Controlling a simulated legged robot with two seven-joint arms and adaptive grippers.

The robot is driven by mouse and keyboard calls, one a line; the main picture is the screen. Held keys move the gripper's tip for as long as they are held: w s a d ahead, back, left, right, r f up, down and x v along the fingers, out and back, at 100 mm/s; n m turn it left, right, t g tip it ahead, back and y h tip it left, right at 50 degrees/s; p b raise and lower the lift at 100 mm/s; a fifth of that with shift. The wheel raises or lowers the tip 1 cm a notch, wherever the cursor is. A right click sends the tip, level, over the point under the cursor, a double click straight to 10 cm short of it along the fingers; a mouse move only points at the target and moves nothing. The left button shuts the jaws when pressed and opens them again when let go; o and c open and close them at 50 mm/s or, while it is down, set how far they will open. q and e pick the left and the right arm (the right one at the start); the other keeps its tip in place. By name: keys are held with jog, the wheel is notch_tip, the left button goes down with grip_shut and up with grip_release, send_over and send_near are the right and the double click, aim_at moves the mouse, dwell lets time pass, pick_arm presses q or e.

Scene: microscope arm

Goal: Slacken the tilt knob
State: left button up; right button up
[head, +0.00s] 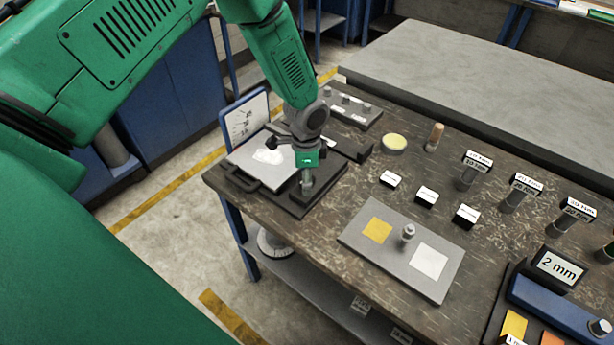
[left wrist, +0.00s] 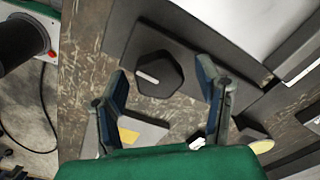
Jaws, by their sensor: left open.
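A black hexagonal knob (left wrist: 158,75) with a white mark shows in the left wrist view, on a dark plate (left wrist: 192,50). My left gripper (left wrist: 164,72) is open, with one blue-padded finger on each side of the knob in the picture. Both fingers look apart from the knob, and I cannot tell how far ahead of the tips it is. In the head view my left gripper (head: 308,183) points down over the dark base (head: 325,203) at the bench's left end. The knob is hidden there by my gripper. My right gripper is out of view.
A grey tray (head: 355,242) with yellow and white squares and a small post lies in front. Labelled blocks and posts stand to the right, with a blue device (head: 560,312) at the front right. Bare bench (head: 330,225) lies between.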

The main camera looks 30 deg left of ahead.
pick_arm(q)
jog(key=c, duration=1.2)
jog(key=shift+o, duration=0.2)
